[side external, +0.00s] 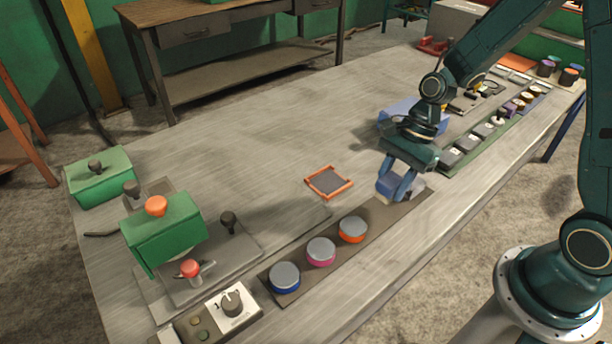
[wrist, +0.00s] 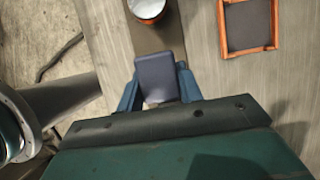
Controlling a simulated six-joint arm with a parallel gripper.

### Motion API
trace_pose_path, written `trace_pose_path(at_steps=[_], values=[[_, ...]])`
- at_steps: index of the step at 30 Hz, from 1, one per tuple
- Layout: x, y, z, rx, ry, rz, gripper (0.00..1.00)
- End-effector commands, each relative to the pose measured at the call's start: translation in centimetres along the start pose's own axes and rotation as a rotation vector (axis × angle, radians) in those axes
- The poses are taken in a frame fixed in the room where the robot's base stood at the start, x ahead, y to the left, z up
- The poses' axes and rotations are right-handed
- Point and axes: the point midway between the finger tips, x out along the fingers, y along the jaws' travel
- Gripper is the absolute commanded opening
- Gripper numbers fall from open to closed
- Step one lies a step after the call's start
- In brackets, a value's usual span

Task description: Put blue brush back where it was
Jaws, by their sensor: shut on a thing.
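My gripper (side external: 398,184) is shut on the blue brush (side external: 387,187), a blue-grey block from this side. In the wrist view the brush (wrist: 155,70) sits between the two blue fingers (wrist: 159,88), its flat top facing the camera. The brush is low over the far end of the dark strip (side external: 412,202) at the table's front edge. I cannot tell whether it touches the strip. An orange-framed dark square (side external: 328,181) lies to its left on the table, and it also shows in the wrist view (wrist: 273,22).
Grey-topped round tins with blue (side external: 284,276), magenta (side external: 320,251) and orange (side external: 352,229) rims stand along the strip. A blue tray (side external: 396,112) lies behind my gripper. Green boxes (side external: 165,232) and knobs fill the left end.

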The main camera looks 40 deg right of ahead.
Motion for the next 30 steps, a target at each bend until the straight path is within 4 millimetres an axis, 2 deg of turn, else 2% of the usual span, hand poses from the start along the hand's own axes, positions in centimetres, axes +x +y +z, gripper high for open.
trace_pose_path(at_steps=[8,19,30], values=[[0.5,0.0,-0.2,0.001,0.0,0.001,0.11],[3.4,0.1,-1.4,0.001,-0.001,0.002,0.11],[3.6,0.0,-1.5,0.0,0.0,0.0,0.11]])
